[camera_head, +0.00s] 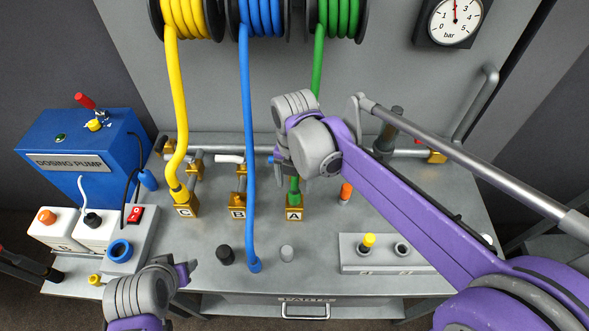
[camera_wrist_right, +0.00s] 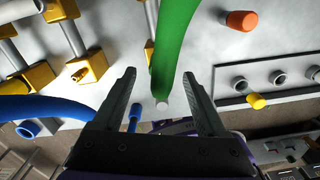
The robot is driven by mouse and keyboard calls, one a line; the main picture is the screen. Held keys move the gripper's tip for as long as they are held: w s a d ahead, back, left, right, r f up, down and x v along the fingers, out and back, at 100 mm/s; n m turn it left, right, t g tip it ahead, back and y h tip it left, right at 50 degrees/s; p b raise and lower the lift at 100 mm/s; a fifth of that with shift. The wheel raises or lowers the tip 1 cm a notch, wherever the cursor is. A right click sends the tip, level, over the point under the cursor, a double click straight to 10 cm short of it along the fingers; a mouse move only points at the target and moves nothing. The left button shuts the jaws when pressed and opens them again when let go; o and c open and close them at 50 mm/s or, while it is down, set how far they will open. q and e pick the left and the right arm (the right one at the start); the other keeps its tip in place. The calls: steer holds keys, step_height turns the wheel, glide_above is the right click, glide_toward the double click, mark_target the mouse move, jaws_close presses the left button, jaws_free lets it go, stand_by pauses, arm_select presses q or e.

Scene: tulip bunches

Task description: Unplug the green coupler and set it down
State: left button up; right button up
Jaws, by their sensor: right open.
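The green hose (camera_head: 318,62) comes down from its reel, passes behind my right arm and ends in the green coupler (camera_head: 295,186) at the brass block marked A (camera_head: 294,214). My right gripper (camera_head: 283,162) is just above that coupler in the head view and partly hides the hose. In the right wrist view the green hose (camera_wrist_right: 176,42) runs down between the two open fingers of my right gripper (camera_wrist_right: 160,76), apart from both. A pale round tip shows at its lower end. My left gripper (camera_head: 188,274) is at the lower left, away from the coupler; its jaw opening is unclear.
A yellow hose (camera_head: 174,110) meets block C. A blue hose (camera_head: 247,130) hangs down to the table front, left of my right gripper. An orange-topped fitting (camera_head: 346,192) stands right of block A. A grey holder (camera_head: 380,262) with a yellow plug is front right.

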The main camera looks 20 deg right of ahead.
mark_target(295, 187)
steer(key=shift+f, duration=2.5)
jaws_close()
